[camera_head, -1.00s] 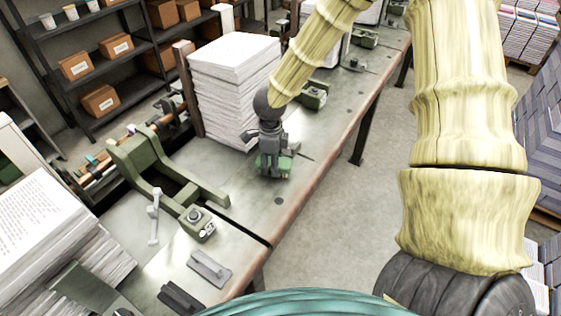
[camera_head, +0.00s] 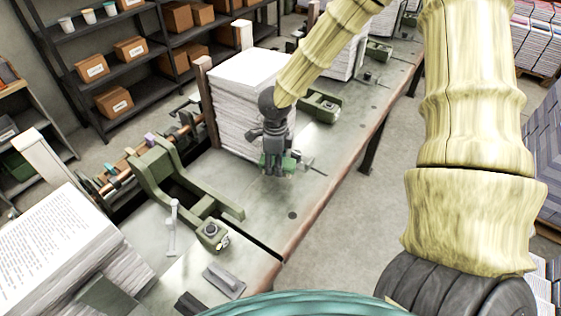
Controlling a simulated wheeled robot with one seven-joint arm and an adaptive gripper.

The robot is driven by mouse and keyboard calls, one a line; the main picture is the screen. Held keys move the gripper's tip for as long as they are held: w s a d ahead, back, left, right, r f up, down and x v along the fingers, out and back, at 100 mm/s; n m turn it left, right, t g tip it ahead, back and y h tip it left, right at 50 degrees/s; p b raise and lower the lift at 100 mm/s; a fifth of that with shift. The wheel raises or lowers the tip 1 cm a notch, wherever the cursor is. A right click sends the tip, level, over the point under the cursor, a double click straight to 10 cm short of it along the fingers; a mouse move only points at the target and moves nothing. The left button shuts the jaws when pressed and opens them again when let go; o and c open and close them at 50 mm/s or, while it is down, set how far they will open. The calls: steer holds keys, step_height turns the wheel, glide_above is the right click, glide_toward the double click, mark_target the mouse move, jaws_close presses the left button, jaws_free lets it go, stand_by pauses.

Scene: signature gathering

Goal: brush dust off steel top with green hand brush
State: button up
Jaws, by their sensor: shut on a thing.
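My gripper (camera_head: 274,169) points down over the steel top (camera_head: 262,207), just right of a tall paper stack. It is shut on the green hand brush (camera_head: 290,163), of which only small green parts show on either side of the fingers. The brush is low at the steel top; whether its bristles touch cannot be told. The steel top is grey and patchy with a worn brown front edge. I cannot make out separate dust on it at this size.
The paper stack (camera_head: 236,120) stands close left of my gripper. A green clamp-like frame (camera_head: 180,180), a small green device (camera_head: 211,232) and a flat grey tool (camera_head: 224,280) lie nearer. Another green device (camera_head: 318,104) stands behind. The bench's near-middle surface is clear.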

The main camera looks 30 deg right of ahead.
steer(key=shift+w+d+r+p, duration=0.1)
steer(key=shift+d+r+p, duration=0.05)
steer(key=shift+r+p, duration=0.15)
steer(key=shift+w+d+r+p, duration=0.1)
steer(key=shift+r+p, duration=0.1)
steer(key=shift+r, duration=0.2)
steer(key=shift+s+a+r+p, duration=0.1)
steer(key=shift+r+p, duration=0.1)
steer(key=shift+r, duration=0.35)
steer(key=shift+s+a+r+p, duration=0.1)
steer(key=shift+r+p, duration=0.05)
steer(key=shift+r, duration=0.35)
steer(key=shift+f, duration=0.1)
steer(key=shift+w+d, duration=0.1)
steer(key=shift+d, duration=0.05)
